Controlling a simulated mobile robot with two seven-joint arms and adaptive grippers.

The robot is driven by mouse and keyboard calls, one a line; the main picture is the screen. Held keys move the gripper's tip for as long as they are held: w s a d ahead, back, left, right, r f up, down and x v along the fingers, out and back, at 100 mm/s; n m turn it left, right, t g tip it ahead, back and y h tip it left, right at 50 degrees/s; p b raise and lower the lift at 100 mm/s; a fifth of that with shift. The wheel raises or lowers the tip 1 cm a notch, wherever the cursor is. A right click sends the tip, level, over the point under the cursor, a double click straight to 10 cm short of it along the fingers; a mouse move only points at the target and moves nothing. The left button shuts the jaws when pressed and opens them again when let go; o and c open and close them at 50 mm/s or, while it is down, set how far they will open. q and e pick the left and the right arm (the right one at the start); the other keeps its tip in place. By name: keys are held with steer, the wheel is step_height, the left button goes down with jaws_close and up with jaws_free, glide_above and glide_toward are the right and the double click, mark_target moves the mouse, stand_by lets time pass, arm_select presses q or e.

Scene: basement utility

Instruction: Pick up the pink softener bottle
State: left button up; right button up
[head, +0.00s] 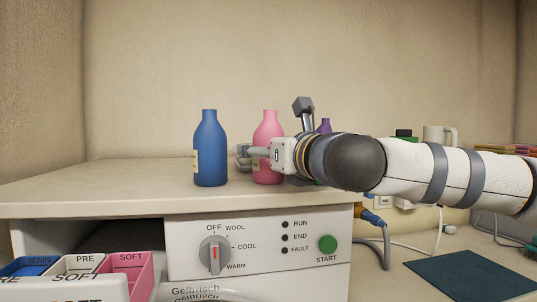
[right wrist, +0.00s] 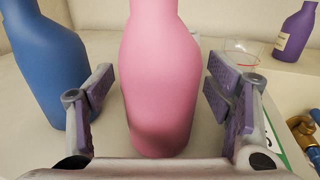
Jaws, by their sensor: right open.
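The pink softener bottle (head: 267,132) stands upright on the washing machine's top, just right of a blue bottle (head: 210,150). My right gripper (head: 250,155) reaches in from the right at the height of the bottle's lower body. In the right wrist view the pink bottle (right wrist: 160,80) stands between the two open fingers of my right gripper (right wrist: 158,100), with gaps visible on both sides. The blue bottle (right wrist: 48,60) is close outside the left finger. My left gripper is in neither view.
A purple bottle (right wrist: 294,30) and a clear round dish (right wrist: 242,54) are at the right in the wrist view. An open drawer with a pink SOFT compartment (head: 131,267) is at lower left. The machine top (head: 100,185) left of the blue bottle is clear.

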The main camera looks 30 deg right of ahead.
mark_target(276, 130)
steer(key=c, duration=1.4)
steer(key=shift+r, duration=0.1)
step_height(276, 130, up, 3)
steer(key=shift+s+r+p, duration=0.1)
steer(key=shift+r+p, duration=0.1)
steer(key=shift+p, duration=0.2)
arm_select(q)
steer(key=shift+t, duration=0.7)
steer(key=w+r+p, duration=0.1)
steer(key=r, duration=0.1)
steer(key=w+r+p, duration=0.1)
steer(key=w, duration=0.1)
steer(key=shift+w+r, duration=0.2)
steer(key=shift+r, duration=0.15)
arm_select(e)
steer(key=s+a+r, duration=0.2)
steer(key=s+r, duration=0.2)
steer(key=s, duration=0.2)
steer(key=s+a+r, duration=0.3)
steer(key=s+r, duration=0.2)
steer(key=s, duration=0.1)
steer(key=shift+s+a+r, duration=0.25)
steer(key=shift+s+a, duration=0.1)
